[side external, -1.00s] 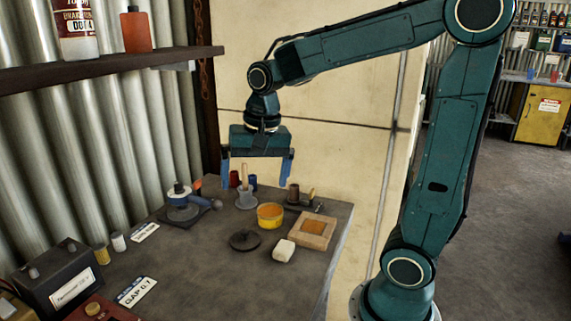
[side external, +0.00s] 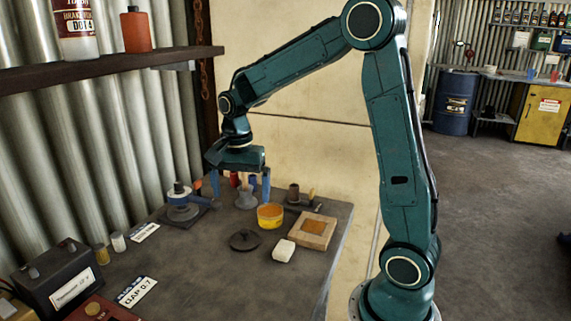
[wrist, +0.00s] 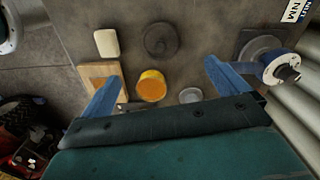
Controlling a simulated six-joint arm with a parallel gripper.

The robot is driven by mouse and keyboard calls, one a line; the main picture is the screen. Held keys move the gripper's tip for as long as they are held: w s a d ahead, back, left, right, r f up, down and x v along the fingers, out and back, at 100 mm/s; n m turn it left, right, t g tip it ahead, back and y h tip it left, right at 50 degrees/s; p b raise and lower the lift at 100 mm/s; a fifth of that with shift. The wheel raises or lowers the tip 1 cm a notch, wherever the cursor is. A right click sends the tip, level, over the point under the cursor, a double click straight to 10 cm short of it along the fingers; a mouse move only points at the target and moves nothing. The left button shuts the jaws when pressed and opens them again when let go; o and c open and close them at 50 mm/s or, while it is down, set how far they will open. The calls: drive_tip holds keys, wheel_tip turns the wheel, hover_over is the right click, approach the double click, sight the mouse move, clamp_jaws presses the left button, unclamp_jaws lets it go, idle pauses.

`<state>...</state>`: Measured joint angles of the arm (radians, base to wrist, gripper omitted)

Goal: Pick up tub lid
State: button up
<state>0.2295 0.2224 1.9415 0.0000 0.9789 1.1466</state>
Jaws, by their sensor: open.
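The tub lid (side external: 244,240), a dark round disc with a small raised centre, lies flat on the bench in front of the yellow tub. It also shows in the wrist view (wrist: 161,40), beyond my fingertips and wholly in sight. The open yellow tub (side external: 270,217) with orange contents stands beside it; the wrist view shows the tub (wrist: 152,86) between my fingers. My gripper (side external: 240,191) is open and empty, with its blue fingers pointing down above the back of the bench. In the wrist view my gripper (wrist: 158,76) has its fingers spread wide.
A white block (side external: 284,250) and a wooden tray (side external: 318,232) with an orange patch lie right of the lid. A grey funnel-like piece (side external: 246,200) stands behind the tub. A blue-and-grey tool (side external: 183,207) is at the left.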

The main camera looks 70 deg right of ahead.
sight(244, 231)
wheel_tip(244, 231, down, 8)
drive_tip(key=shift+r, duration=0.2)
drive_tip(key=shift+f, duration=2.55)
drive_tip(key=c, duration=1.1)
drive_tip(key=shift+o, duration=0.2)
drive_tip(key=shift+r, duration=0.1)
wheel_tip(244, 231, up, 20)
